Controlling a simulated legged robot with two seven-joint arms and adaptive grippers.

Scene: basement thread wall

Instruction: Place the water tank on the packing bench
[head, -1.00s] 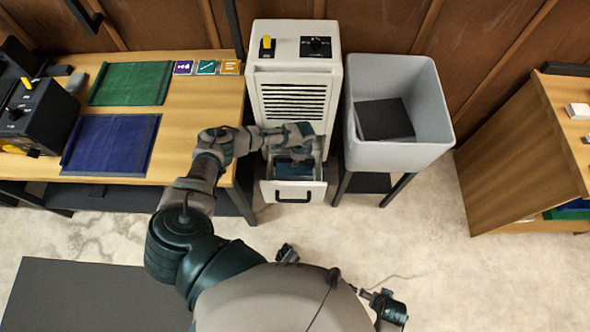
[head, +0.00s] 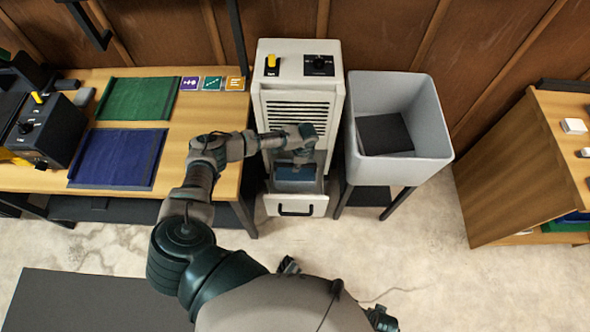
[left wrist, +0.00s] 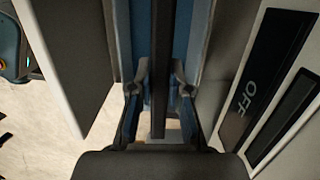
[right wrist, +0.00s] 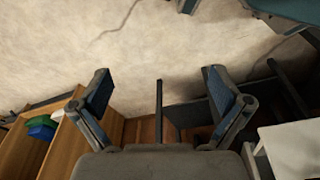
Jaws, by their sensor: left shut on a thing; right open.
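The blue water tank (head: 297,179) sits in the pulled-out drawer at the foot of the pale dehumidifier (head: 299,62). My left gripper (head: 301,156) is above the drawer, shut on the tank's dark handle. In the left wrist view that handle bar (left wrist: 158,70) runs between the fingers, with blue tank surface on both sides. The tank's underside is hidden, so I cannot tell whether it is clear of the drawer. A wooden bench (head: 219,112), likely the packing bench, stands to the left. My right gripper (right wrist: 157,82) is open and empty above the floor.
The bench carries a green mat (head: 139,99), a blue mat (head: 117,158), small cards (head: 213,84) and a dark machine (head: 50,127). A grey tub (head: 404,168) on a stand is right of the dehumidifier. A wooden shelf unit (head: 512,175) is farther right.

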